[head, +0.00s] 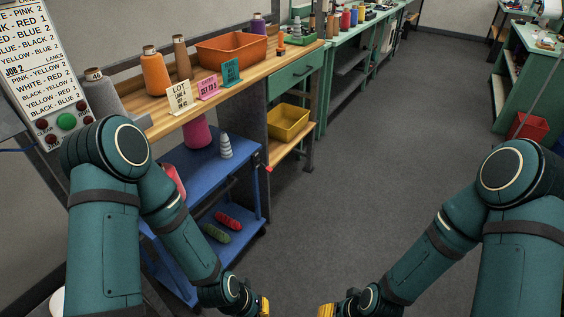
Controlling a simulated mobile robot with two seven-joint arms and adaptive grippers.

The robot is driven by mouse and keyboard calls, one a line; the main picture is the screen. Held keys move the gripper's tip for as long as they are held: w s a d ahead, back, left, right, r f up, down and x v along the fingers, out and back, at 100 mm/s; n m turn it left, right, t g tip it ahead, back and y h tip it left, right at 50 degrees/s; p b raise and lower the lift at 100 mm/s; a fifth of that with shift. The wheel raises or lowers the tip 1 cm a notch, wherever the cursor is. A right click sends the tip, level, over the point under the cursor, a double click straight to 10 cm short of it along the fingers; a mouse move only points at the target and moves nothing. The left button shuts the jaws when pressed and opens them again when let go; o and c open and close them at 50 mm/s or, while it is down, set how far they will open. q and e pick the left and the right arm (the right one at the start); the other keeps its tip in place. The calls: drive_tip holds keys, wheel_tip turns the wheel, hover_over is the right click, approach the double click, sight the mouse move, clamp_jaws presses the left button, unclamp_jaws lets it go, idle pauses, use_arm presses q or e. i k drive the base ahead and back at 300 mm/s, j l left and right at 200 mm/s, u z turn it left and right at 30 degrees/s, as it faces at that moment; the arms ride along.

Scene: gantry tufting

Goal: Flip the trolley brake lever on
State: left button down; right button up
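The blue trolley (205,165) stands under the front of the wooden bench, with an upper and a lower shelf. A small red-tipped part (268,169) shows at the trolley's right corner post. It may be the brake lever, but it is too small to tell its position. My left gripper (263,307) is at the bottom edge, in front of the trolley and apart from it. My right gripper (326,310) is at the bottom edge, further right over the floor.
A pink cone (198,132), a grey-white cone (225,146) and red (228,220) and green (215,233) rolls are on the trolley. The wooden bench (215,101) holds spools and label cards. A yellow bin (289,122) sits behind the trolley. Grey floor (390,150) is open to the right.

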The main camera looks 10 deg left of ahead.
sight(268, 168)
drive_tip(key=i+l+z, duration=0.1)
drive_tip(key=i, duration=0.8)
drive_tip(key=i+l+z, duration=0.1)
drive_tip(key=i, duration=0.75)
drive_tip(key=l, duration=0.15)
